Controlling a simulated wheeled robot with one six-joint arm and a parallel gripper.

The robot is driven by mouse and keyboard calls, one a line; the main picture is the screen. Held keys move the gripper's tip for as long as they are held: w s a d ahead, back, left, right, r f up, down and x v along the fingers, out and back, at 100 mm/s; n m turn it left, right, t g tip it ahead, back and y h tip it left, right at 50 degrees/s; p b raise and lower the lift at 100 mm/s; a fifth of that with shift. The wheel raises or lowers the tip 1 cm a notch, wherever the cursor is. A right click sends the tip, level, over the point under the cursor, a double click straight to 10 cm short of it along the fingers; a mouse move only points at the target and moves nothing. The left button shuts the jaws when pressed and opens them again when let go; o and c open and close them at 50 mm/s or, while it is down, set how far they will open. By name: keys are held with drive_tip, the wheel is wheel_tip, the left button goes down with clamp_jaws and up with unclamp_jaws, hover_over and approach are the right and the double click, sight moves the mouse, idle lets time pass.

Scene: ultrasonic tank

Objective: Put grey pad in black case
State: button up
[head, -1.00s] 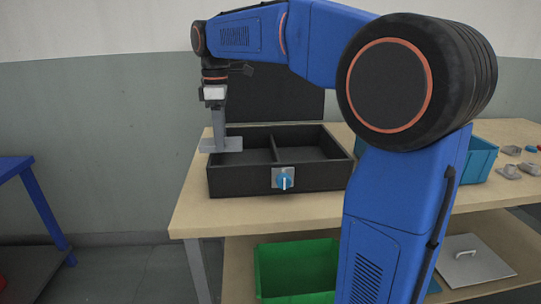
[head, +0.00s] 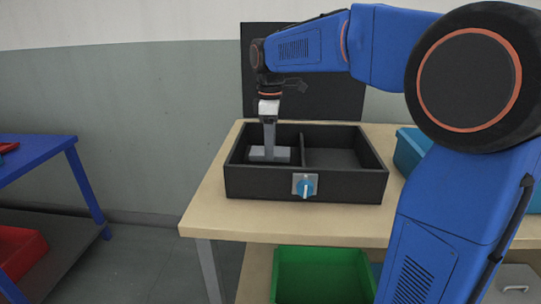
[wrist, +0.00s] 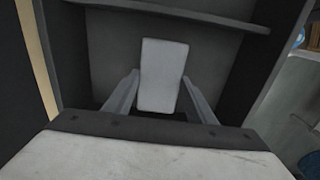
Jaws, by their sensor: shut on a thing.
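The black case (head: 305,185) sits on the wooden table, open on top, with a divider making a left and a right compartment. A blue knob on a plate (head: 305,187) is on its front wall. My gripper (head: 269,148) points down into the left compartment, shut on the grey pad (head: 282,154). In the wrist view the pad (wrist: 163,75) lies between the two fingers (wrist: 160,92), with the case's dark walls around it. I cannot tell whether the pad touches the floor of the compartment.
The right compartment (head: 335,159) looks empty. A blue bin (head: 408,150) stands on the table to the right, partly behind my arm. A green bin (head: 322,275) is on the shelf below. A blue bench (head: 40,160) stands at the left.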

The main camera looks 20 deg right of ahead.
drive_tip(key=shift+f, duration=1.55)
drive_tip(key=shift+f, duration=0.1)
drive_tip(key=o, duration=1)
wheel_tip(320, 180, up, 12)
drive_tip(key=shift+s, duration=0.15)
